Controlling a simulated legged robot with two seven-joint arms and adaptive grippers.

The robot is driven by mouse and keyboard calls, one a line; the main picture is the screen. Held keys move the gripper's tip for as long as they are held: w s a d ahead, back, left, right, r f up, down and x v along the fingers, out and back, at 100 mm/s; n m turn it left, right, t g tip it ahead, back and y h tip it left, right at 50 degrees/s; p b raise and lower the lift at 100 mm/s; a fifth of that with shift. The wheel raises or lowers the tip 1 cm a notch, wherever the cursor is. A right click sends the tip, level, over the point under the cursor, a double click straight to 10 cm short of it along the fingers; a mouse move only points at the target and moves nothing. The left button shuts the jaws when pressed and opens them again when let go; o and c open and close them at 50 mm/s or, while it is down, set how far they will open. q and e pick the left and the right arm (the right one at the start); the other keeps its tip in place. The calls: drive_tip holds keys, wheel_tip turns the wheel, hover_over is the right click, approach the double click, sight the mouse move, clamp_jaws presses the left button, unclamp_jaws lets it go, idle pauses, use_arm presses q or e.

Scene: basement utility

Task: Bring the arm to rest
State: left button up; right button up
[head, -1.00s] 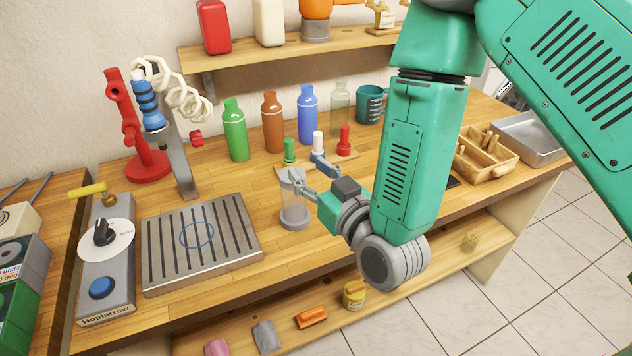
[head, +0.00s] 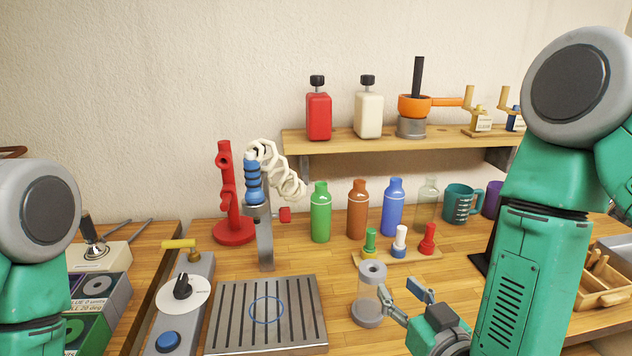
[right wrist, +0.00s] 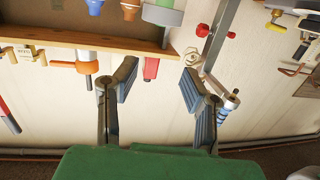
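My right gripper (head: 398,287) is open and empty in the head view, over the wooden bench just right of a clear cylinder with a grey base (head: 369,298). Whether it touches the cylinder cannot be told. In the right wrist view its two fingers (right wrist: 158,82) stand wide apart with nothing between them; the wall and shelf show upside down beyond. My right arm comes in from the right edge. Part of my left arm shows at the left edge; its gripper is out of view.
A slatted metal plate (head: 266,316) and a dial box (head: 183,300) lie left. Green (head: 320,212), brown (head: 357,209) and blue bottles (head: 392,207) stand behind, with a rack of coloured stoppers (head: 398,255). A wall shelf (head: 390,142) is above. A wooden tray (head: 603,287) is right.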

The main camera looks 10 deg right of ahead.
drive_tip(key=s+d+f+g+h, duration=0.1)
drive_tip(key=s+d+f+g, duration=0.1)
drive_tip(key=s+f+g, duration=0.3)
drive_tip(key=s+d+f+g, duration=0.1)
drive_tip(key=s+d+f, duration=0.15)
drive_tip(key=f, duration=0.55)
drive_tip(key=s+d+f+g+h, duration=0.1)
drive_tip(key=s+f+g, duration=0.2)
drive_tip(key=s+f, duration=0.25)
drive_tip(key=s+d+f+m+g+h, duration=0.1)
drive_tip(key=s+d+f+g, duration=0.25)
drive_tip(key=s, duration=0.35)
drive_tip(key=s+d+f+m+g, duration=0.15)
drive_tip(key=s+f+g, duration=0.25)
drive_tip(key=s, duration=0.4)
wheel_tip(320, 180, down, 11)
drive_tip(key=w+n+b, duration=0.1)
drive_tip(key=b, duration=1)
drive_tip(key=shift+w+a, duration=0.35)
drive_tip(key=shift+a, duration=0.05)
drive_tip(key=shift+r+t, duration=0.1)
drive_tip(key=shift+t, duration=0.15)
